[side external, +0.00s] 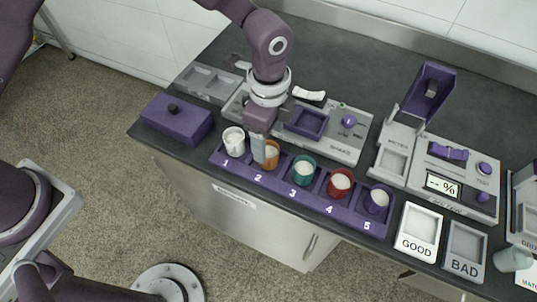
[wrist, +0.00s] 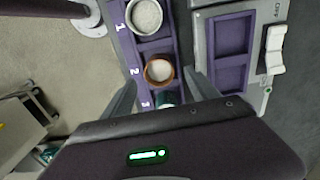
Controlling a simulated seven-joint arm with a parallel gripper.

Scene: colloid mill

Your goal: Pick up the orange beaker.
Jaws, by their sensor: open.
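The orange beaker (side external: 270,161) stands in slot 2 of the purple rack (side external: 255,176), holding white powder. In the wrist view the orange beaker (wrist: 159,72) shows from above, ahead of and between my fingers. My gripper (side external: 264,160) points down over slot 2 and partly covers the orange beaker in the side view. In the wrist view my gripper (wrist: 163,95) has its two fingers spread apart with nothing held. I cannot tell whether a finger touches the beaker.
A white beaker (side external: 233,140) stands in slot 1, a teal one (side external: 303,172) in slot 3, a red one (side external: 340,183) in slot 4 and a purple one (side external: 377,199) in slot 5. A grey machine (side external: 345,143) stands close behind the rack. A purple box (side external: 177,120) is at left.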

